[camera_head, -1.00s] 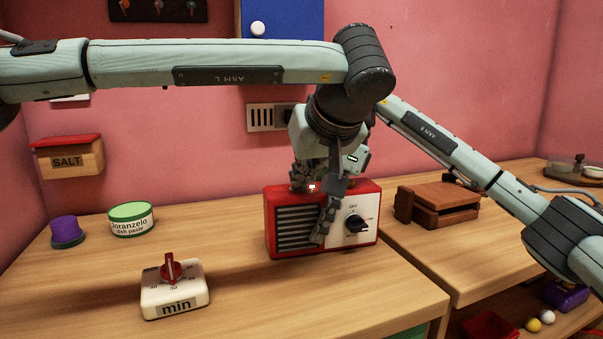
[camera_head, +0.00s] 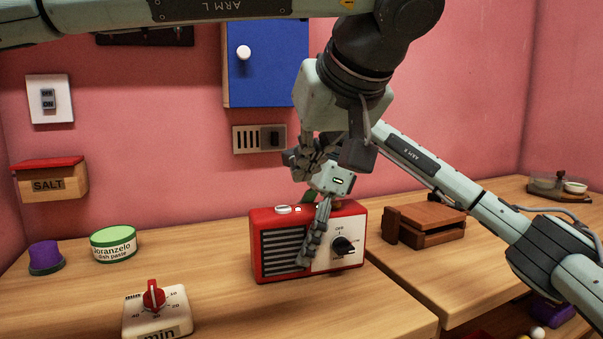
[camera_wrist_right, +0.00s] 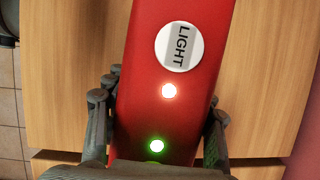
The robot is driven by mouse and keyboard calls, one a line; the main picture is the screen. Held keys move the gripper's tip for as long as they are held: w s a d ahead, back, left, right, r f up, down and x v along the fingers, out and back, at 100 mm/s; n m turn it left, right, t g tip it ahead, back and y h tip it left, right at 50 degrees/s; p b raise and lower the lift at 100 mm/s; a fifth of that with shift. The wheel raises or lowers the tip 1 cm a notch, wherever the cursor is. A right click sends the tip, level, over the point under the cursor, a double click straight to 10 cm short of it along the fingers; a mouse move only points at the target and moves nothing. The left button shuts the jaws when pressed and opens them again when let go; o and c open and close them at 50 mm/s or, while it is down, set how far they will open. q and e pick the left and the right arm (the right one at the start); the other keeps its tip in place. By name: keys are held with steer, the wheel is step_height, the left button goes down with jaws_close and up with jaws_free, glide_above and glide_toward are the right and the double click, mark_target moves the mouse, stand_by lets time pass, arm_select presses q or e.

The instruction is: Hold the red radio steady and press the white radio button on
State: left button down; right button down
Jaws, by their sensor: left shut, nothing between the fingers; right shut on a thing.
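The red radio (camera_head: 282,217) stands upright on the wooden counter, with a dark grille and a white dial panel in front. Its white button (camera_head: 283,209) is on top at the left end; in the right wrist view the button (camera_wrist_right: 180,46) reads LIGHT. Beside it one whitish lamp (camera_wrist_right: 169,91) and one green lamp (camera_wrist_right: 157,146) are lit. My left gripper (camera_head: 298,168) is shut and empty, above the radio and apart from the button.
A brown wooden rack (camera_head: 425,228) stands right of the radio. A salt box (camera_head: 50,182) hangs on the wall. Counter between timer and radio is clear.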

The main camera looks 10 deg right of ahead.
steer(key=shift+c, duration=2.4)
jaws_free()
